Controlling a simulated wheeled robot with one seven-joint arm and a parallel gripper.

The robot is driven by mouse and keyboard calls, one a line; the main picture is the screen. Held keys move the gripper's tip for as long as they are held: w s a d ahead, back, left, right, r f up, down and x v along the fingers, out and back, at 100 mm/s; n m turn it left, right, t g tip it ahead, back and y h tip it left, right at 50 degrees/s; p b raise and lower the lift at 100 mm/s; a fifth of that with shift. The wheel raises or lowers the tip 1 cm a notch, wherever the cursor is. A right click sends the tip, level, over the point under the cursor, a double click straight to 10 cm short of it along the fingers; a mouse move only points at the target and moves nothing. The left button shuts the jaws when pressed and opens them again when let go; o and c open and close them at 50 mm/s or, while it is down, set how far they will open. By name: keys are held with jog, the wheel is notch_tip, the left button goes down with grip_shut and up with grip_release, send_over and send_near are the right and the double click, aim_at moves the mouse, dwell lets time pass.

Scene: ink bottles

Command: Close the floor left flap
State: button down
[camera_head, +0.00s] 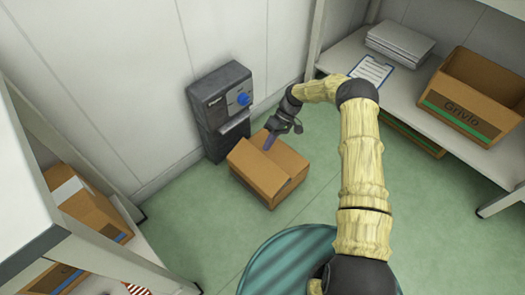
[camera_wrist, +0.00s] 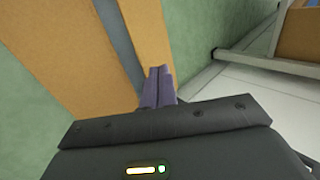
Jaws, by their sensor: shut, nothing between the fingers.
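The brown cardboard box (camera_head: 262,176) stands on the green floor in front of a dark grey wall unit. In the head view its top flaps look nearly flat, and which flap is fully down is hard to tell. In the wrist view, two brown cardboard panels, a broad one (camera_wrist: 70,50) and a narrower one (camera_wrist: 148,38), lie either side of a grey strip. My gripper (camera_head: 268,144) is shut and empty, with its purple fingers pointing down at the box top. The fingertips (camera_wrist: 158,72) show against the narrower panel; whether they touch it is unclear.
The grey wall unit (camera_head: 212,100) with a blue knob stands right behind the box. A shelf (camera_head: 420,110) on the right holds an open box marked Grivio (camera_head: 470,95), a clipboard and papers. Another shelf with a box (camera_head: 85,210) is at left. Green floor (camera_head: 200,235) is clear in front.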

jog(key=s+d+r+m+t+h+p, duration=0.1)
jog(key=s+d+r+p, duration=0.15)
jog(key=r, duration=0.55)
jog(key=s+d+r+m+t+h+p, duration=0.1)
jog(key=s+d+r+t+h+p, duration=0.15)
jog(key=r, duration=0.65)
jog(key=s+d+r+m+t+p, duration=0.1)
jog(key=d+r+p, duration=0.15)
jog(key=r, duration=0.55)
jog(key=s+d+r+m+t+h+p, duration=0.1)
jog(key=s+d+r+m+t+p, duration=0.1)
jog(key=s+r, duration=0.6)
jog(key=s+d+r+m+t+h+p, duration=0.1)
jog(key=s+d+r+m+p, duration=0.3)
jog(key=r, duration=0.7)
jog(key=s+d+t+p, duration=0.1)
jog(key=s+p, duration=0.1)
jog(key=s, duration=0.1)
jog(key=shift+s+d+p, duration=0.35)
jog(key=shift+s+p, duration=0.05)
jog(key=shift+f, duration=0.1)
